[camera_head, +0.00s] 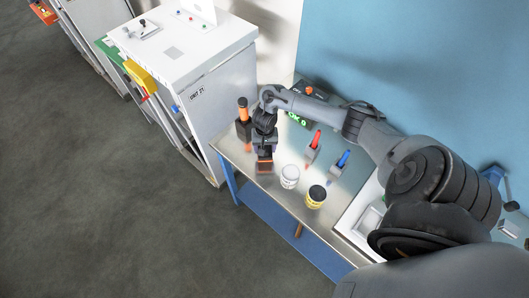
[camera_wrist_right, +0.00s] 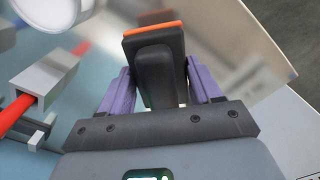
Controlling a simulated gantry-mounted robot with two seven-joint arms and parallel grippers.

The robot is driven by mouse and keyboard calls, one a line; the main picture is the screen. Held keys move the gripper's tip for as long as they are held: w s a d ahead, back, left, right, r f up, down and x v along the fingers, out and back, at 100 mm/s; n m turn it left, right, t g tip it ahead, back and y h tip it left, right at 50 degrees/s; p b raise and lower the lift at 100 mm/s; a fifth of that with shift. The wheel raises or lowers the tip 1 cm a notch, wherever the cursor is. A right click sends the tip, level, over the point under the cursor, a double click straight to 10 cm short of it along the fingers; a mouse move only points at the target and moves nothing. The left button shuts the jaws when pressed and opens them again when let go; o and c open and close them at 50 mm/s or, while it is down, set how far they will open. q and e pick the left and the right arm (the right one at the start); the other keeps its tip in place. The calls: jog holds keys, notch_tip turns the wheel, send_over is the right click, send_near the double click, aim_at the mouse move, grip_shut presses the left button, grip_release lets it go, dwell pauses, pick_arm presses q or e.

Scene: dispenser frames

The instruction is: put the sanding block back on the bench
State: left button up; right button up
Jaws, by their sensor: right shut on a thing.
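The sanding block (camera_head: 264,163) is dark with an orange face. It also shows in the right wrist view (camera_wrist_right: 154,62), clamped by its dark grip between the two purple fingers. My right gripper (camera_head: 264,148) is shut on it, over the left end of the metal-topped bench (camera_head: 279,178). The block is near the bench top, but I cannot tell whether it touches. In the right wrist view the gripper (camera_wrist_right: 160,92) has its orange side facing away. My left gripper is in neither view.
A white canister (camera_head: 290,176) and a yellow-black one (camera_head: 315,196) stand right of the block. Red (camera_head: 313,143) and blue (camera_head: 341,163) handled tools sit in holders behind. The unit cabinet (camera_head: 219,92) stands left of the bench.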

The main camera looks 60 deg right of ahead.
jog(key=shift+f+b, duration=0.35)
jog(key=shift+f, duration=1.65)
jog(key=shift+f, duration=0.1)
jog(key=o, duration=1)
